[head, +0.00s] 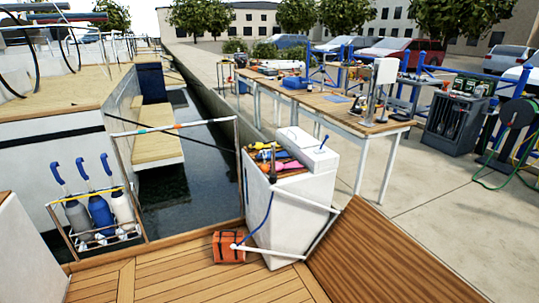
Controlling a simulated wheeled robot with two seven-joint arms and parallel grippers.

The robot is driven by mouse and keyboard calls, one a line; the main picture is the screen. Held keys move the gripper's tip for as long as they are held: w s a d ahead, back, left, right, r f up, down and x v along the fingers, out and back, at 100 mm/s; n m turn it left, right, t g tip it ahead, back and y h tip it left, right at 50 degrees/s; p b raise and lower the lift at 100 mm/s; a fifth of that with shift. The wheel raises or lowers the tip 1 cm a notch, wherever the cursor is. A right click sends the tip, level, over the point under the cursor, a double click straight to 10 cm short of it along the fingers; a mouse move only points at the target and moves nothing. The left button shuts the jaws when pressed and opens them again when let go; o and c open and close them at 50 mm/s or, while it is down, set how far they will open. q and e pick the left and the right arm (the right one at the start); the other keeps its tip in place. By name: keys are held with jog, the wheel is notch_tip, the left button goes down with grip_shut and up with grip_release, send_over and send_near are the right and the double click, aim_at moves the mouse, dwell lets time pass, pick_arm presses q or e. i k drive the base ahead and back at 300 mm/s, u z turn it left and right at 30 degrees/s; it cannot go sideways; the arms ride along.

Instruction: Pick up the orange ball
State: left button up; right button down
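I cannot make out a clearly round orange ball. An orange box-like bag (228,248) with dark markings sits on the wooden deck at the foot of a white cabinet (290,215). Small orange, yellow, pink and dark items (276,162) lie close together in the open top of that cabinet; they are too small to tell apart, and a ball among them may be hidden. Neither of my grippers is in the head view, so I cannot see what they hold.
A metal rack (98,238) with several bottles with blue handles stands at the left. Behind it lies dark water (190,185). Long workbenches (330,103) with tools stand on the quay. A slanted wooden panel (385,260) is at the right. The plank deck (165,275) in front is clear.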

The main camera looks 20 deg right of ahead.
aim_at(264, 167)
jog(key=z, duration=0.75)
jog(key=i, duration=1.4)
jog(key=z, duration=0.9)
